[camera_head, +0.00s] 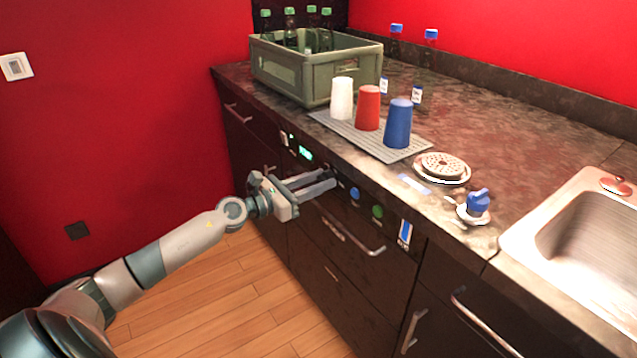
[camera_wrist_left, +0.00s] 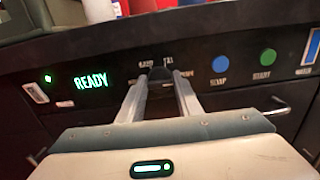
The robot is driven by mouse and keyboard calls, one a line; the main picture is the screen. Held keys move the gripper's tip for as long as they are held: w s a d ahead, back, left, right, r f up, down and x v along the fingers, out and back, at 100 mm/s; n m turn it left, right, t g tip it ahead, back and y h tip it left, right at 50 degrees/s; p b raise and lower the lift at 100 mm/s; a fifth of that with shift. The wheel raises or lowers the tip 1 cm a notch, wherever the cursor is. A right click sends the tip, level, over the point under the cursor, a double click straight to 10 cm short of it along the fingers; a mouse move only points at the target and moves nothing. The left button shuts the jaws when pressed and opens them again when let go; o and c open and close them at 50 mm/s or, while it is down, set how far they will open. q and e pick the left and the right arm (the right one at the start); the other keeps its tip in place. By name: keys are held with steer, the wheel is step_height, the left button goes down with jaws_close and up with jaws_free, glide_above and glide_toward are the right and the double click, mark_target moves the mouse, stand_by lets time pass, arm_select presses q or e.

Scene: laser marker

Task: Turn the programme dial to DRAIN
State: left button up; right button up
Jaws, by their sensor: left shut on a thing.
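The programme dial (camera_wrist_left: 160,75) is a dark knob on the dark front panel in the left wrist view, with small pale labels around it too blurred to read. My left gripper (camera_wrist_left: 161,84) reaches straight to the panel with its fingers on either side of the dial, shut on it. In the head view my left gripper (camera_head: 330,178) meets the panel and its fingers hide most of the dial. The dial's pointer direction cannot be told. The green display (camera_wrist_left: 92,81) reads READY and also shows in the head view (camera_head: 305,153). My right gripper is not in view.
Right of the dial are a blue button (camera_head: 355,193) and a green button (camera_head: 377,211). A handle (camera_head: 352,236) juts out below. On the counter above stand a crate (camera_head: 330,75) of bottles and three cups on a grey mat (camera_head: 421,142).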

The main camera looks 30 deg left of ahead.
arm_select(q)
steer(key=shift+f, duration=0.15)
steer(key=o, duration=1)
steer(key=shift+o, duration=0.2)
steer(key=shift+s+a, duration=0.1)
steer(key=shift+s, duration=0.05)
steer(key=shift+v, duration=0.9)
steer(key=b+v, duration=0.3)
steer(key=v, duration=1.2)
steer(key=shift+s, duration=0.2)
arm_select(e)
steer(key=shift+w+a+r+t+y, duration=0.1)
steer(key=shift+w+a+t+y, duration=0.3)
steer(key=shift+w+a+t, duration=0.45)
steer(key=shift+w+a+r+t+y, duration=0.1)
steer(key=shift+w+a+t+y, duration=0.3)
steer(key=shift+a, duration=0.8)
